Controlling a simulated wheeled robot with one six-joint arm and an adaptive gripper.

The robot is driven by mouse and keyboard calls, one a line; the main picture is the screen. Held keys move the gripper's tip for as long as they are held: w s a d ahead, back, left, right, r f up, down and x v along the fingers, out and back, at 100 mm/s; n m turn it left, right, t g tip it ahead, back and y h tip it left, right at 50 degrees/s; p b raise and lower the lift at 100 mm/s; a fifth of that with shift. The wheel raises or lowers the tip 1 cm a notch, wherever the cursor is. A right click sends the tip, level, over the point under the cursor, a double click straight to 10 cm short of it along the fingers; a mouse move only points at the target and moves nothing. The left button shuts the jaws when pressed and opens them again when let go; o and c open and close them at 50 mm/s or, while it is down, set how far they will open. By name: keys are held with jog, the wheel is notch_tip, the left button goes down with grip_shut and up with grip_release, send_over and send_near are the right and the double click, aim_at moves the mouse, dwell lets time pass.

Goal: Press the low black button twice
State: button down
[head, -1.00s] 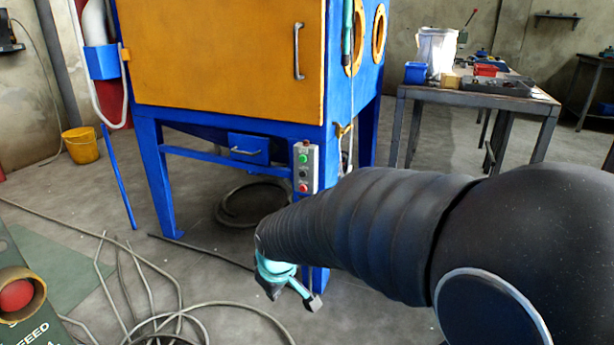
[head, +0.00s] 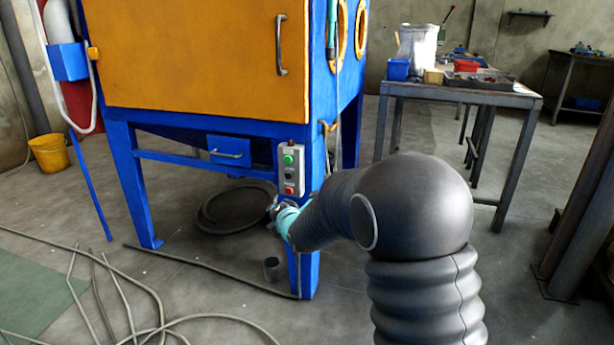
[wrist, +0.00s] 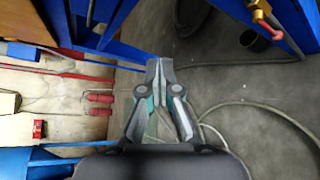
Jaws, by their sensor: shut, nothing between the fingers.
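A grey control box (head: 291,170) is fixed to the front right leg of the blue and orange cabinet. In the head view it carries a green button (head: 288,159), a small black button (head: 290,175) below it and a red button (head: 289,190) lowest. My gripper (head: 273,209) is below and slightly left of the box in that view, apart from the buttons as far as I can tell. Its fingers are partly hidden by my wrist. In the wrist view my gripper (wrist: 160,66) is shut and empty, and no button is clearly visible.
The cabinet (head: 205,50) stands above a blue drawer (head: 229,151). Hoses (head: 120,300) lie on the floor at left. A small dark can (head: 271,268) stands by the leg. A workbench (head: 460,94) is at right, a yellow bucket (head: 50,153) at left.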

aim_at(288, 176)
jog(key=r+n, duration=0.1)
jog(key=r+n+t, duration=0.1)
jog(key=n, duration=0.1)
jog(key=r+n+y, duration=0.1)
jog(key=shift+w+a+r+n, duration=0.3)
jog(key=shift+w+n, duration=0.05)
jog(key=shift+n, duration=0.05)
jog(key=shift+w+d+p, duration=0.5)
jog(key=shift+w+p, duration=0.2)
jog(key=shift+w, duration=0.7)
jog(key=shift+w+d+p, duration=0.55)
jog(key=shift+w+p, duration=0.2)
jog(key=shift+w, duration=0.6)
jog(key=shift+w+d+p, duration=0.5)
jog(key=shift+w+p, duration=0.2)
jog(key=shift+w, duration=0.7)
jog(key=shift+w+d+f+b, duration=0.1)
jog(key=shift+w+b, duration=0.2)
jog(key=shift+b, duration=0.3)
